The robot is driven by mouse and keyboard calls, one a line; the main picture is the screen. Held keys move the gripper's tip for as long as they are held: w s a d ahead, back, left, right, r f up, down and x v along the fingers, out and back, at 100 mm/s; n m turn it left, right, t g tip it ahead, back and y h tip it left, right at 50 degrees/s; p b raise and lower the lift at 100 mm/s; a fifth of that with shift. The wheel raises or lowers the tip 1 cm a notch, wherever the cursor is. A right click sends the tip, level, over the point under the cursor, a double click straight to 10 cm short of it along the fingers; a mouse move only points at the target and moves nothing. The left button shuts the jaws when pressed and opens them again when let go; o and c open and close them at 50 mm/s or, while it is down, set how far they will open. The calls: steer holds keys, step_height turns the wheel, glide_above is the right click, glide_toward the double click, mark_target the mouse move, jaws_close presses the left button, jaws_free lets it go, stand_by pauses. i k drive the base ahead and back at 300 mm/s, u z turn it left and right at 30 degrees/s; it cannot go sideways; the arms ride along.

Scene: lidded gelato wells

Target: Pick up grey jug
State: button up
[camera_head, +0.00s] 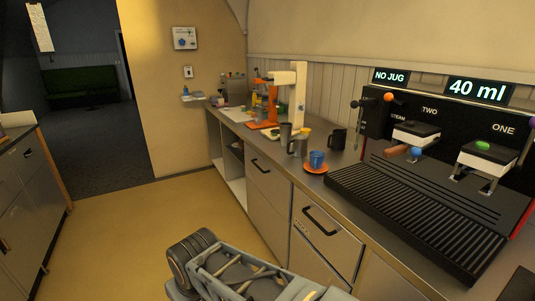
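A black jug (338,139) with a handle stands to the right, against the wall side. I cannot tell for sure which of the grey ones is the grey jug. My arm lies low at the bottom centre, well short of the counter; my gripper's fingers do not show.
A blue cup (317,159) sits on an orange saucer (315,169) in front of the vessels. The coffee machine (430,165) and its ribbed tray fill the right. An orange and white device (283,98) stands further back. The yellow floor (140,225) is clear at left.

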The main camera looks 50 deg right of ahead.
mark_target(299, 142)
steer(key=z, duration=0.05)
steer(key=i, duration=1.15)
steer(key=z, duration=0.55)
steer(key=i, duration=1.5)
steer(key=z, duration=1.75)
steer(key=i, duration=0.9)
steer(key=z, duration=0.9)
